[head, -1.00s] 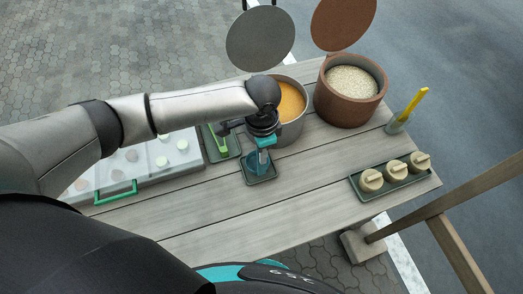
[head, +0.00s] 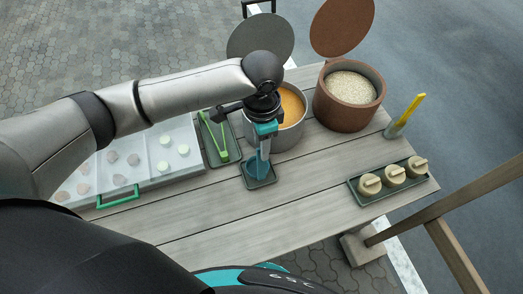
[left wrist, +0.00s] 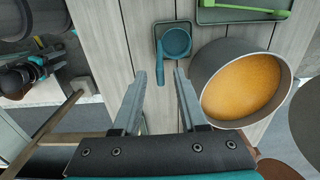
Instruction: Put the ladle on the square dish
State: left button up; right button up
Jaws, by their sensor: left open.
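The teal ladle (head: 257,170) sits on the small dark square dish (head: 271,183) near the middle of the table. In the left wrist view the ladle's round bowl (left wrist: 177,42) lies within the rim of the square dish (left wrist: 156,29), and its handle (left wrist: 160,74) points toward my fingers. My left gripper (head: 262,150) is above the dish; in the left wrist view the left gripper (left wrist: 164,76) has its fingers apart, with the handle's end between them and a gap on each side.
A pot of orange soup (head: 291,108) stands close behind, beside a brown pot of grains (head: 346,96). A tray with green tongs (head: 222,145) and a white box (head: 155,178) lie left. A tray of several lidded jars (head: 388,186) is right. The table front is clear.

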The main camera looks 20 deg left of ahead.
pick_arm(q)
notch_tip(320, 180, up, 5)
jog(key=shift+r+p, duration=0.15)
jog(key=shift+p, duration=0.15)
dwell(1.2)
